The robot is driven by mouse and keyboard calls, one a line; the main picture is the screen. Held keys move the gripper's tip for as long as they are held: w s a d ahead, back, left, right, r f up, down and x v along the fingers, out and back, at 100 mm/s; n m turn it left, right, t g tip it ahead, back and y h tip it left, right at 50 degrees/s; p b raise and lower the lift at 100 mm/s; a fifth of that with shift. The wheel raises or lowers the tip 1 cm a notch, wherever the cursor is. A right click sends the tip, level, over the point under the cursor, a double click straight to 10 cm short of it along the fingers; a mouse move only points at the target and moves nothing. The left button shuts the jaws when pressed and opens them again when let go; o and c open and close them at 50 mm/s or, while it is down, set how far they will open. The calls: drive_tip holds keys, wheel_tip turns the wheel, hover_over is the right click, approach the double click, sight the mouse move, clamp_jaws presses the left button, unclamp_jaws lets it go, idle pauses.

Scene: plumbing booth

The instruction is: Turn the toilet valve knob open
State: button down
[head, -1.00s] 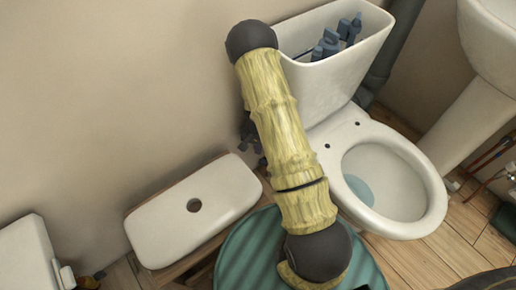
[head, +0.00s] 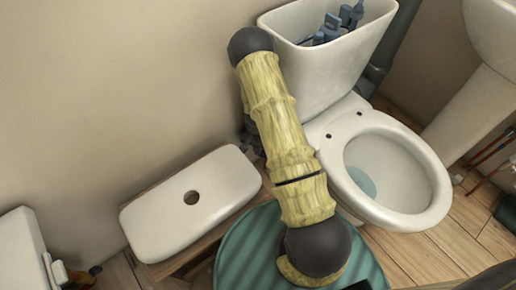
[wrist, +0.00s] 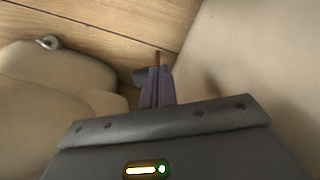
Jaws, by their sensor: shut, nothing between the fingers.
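My gripper (wrist: 160,72) shows in the wrist view with its purple fingers together and nothing seen held between them. A thin reddish-brown pipe-like piece (wrist: 157,57) shows just beyond the fingertips, and a dark rounded piece (wrist: 139,77) shows beside them on the left. I cannot tell whether either belongs to the toilet valve knob, or whether the fingers touch them. In the head view my arm crosses in front of the toilet (head: 392,165). Small dark parts (head: 250,134) show behind the arm, low by the wall; what they are is unclear. The knob is not clearly visible.
The open cistern (head: 335,65) holds blue-grey fittings. Its white lid (head: 190,203) lies on a wooden stand at left. A round teal surface (head: 235,258) is in front. In the wrist view, a pale rounded form (wrist: 55,85) is close left and a wall (wrist: 255,60) right.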

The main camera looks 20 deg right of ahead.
drive_tip(key=shift+a+f, duration=0.1)
drive_tip(key=shift+a, duration=0.05)
idle(0.3)
drive_tip(key=shift+s+d+r+p, duration=0.4)
drive_tip(key=shift+d+p, duration=0.15)
drive_tip(key=shift+d, duration=0.05)
wheel_tip(320, 180, up, 10)
drive_tip(key=a+p, duration=0.1)
drive_tip(key=p, duration=0.8)
drive_tip(key=shift+w, duration=0.45)
drive_tip(key=shift+f, duration=0.1)
